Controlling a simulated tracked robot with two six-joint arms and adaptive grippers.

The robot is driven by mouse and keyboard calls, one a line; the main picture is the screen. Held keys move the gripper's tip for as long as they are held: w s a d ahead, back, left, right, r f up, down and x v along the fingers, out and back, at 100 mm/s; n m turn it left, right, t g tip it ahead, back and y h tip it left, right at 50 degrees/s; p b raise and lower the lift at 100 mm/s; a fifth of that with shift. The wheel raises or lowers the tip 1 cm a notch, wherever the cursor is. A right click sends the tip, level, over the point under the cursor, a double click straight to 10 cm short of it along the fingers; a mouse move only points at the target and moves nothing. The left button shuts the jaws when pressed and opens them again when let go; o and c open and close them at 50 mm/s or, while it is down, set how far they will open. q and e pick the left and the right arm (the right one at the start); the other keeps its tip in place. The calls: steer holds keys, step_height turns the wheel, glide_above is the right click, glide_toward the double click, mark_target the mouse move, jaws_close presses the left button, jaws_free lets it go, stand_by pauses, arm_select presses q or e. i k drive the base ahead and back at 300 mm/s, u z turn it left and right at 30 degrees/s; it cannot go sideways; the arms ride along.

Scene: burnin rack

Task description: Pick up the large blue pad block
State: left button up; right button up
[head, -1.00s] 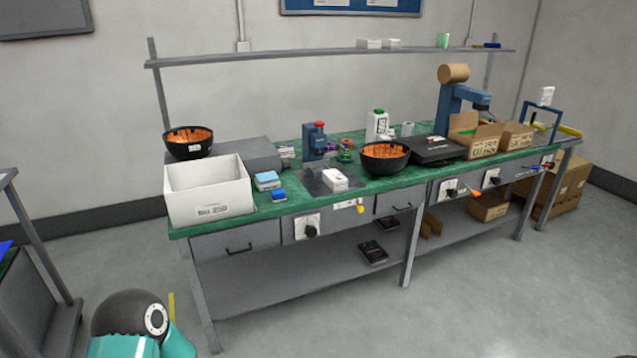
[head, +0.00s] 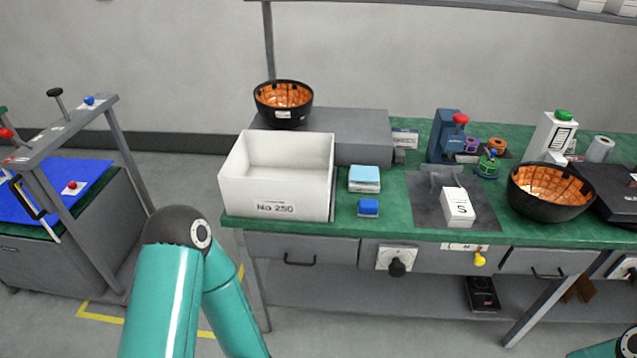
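A larger light-blue pad block (head: 364,179) with a pale side lies on the green bench top (head: 390,229), just right of the white bin. A smaller, darker blue block (head: 368,207) lies in front of it, nearer the bench's front edge. The two blocks are apart. My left arm's teal links show at the lower left, in front of the bench, but its gripper is out of view. Only a bit of my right arm shows in the bottom right corner; its gripper is out of view.
A white bin (head: 292,210) labelled No 250 stands left of the pads. A grey box (head: 360,135) with an orange-lined black bowl (head: 284,103) on it is behind. A grey mat (head: 428,208) carries a white box (head: 458,207). A grey rack (head: 68,131) stands at left.

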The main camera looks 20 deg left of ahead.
mark_target(368, 208)
steer(key=u, duration=0.25)
steer(key=i, duration=0.8)
steer(key=u, duration=0.5)
steer(key=k, duration=0.8)
steer(key=u, duration=0.2)
steer(key=i, duration=0.7)
